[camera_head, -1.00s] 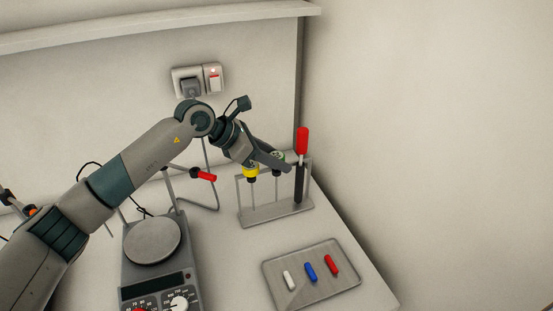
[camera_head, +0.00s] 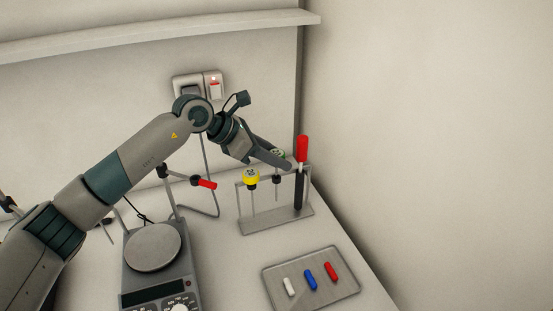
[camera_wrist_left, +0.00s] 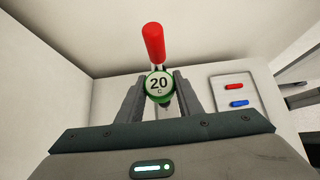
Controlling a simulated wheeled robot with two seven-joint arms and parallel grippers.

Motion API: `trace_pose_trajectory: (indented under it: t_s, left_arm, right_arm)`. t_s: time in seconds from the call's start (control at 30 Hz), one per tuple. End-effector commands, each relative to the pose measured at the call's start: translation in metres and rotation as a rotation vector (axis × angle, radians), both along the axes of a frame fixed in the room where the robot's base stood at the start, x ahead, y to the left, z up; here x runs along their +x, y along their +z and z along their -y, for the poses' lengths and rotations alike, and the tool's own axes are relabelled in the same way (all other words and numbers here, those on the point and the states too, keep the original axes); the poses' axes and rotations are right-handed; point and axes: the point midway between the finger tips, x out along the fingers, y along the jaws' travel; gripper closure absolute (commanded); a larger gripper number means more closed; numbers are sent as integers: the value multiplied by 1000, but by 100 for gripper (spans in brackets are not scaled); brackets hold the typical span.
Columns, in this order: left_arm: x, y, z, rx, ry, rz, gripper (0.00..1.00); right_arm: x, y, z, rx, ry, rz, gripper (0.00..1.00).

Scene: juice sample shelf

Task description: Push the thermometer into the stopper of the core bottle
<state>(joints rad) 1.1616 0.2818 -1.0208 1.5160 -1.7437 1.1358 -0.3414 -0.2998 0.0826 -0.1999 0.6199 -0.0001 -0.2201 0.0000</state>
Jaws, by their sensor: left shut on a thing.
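My left gripper (camera_head: 282,164) is at the rack, shut on the green-topped thermometer (camera_head: 278,154). In the left wrist view, the thermometer's round dial marked "20 C" (camera_wrist_left: 159,86) sits between the two fingers of the left gripper (camera_wrist_left: 160,97). Its thin stem hangs down in the rack in the head view. A yellow-topped thermometer (camera_head: 251,177) stands beside it on the left. I cannot make out the core bottle or its stopper in these frames. My right gripper is not in view.
The metal rack (camera_head: 262,222) also holds a red-handled tool (camera_head: 302,149), close to the gripper's right. A tray (camera_head: 318,289) with white, blue and red pieces lies in front. A hotplate (camera_head: 153,248) with a stand and red-tipped clamp (camera_head: 207,184) is at left.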

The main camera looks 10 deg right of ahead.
Motion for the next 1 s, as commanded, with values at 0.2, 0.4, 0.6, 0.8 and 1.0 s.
trace_pose_trajectory:
  t_s: [0.2, 0.4, 0.6, 0.8, 1.0]
  left_arm:
    - [0, 8, 0, 0, -1, 1, 98]
    - [0, 15, 0, 0, -1, 1, 98]
    - [0, 21, 0, 0, 0, 1, 98]
    - [0, 28, 0, -1, -1, 2, 98]
    - [0, 35, 0, -1, -1, 2, 98]
  right_arm:
    - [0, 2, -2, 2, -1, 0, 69]
    - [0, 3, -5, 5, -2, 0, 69]
    - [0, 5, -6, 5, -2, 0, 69]
    - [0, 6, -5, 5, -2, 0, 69]
    - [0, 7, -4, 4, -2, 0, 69]
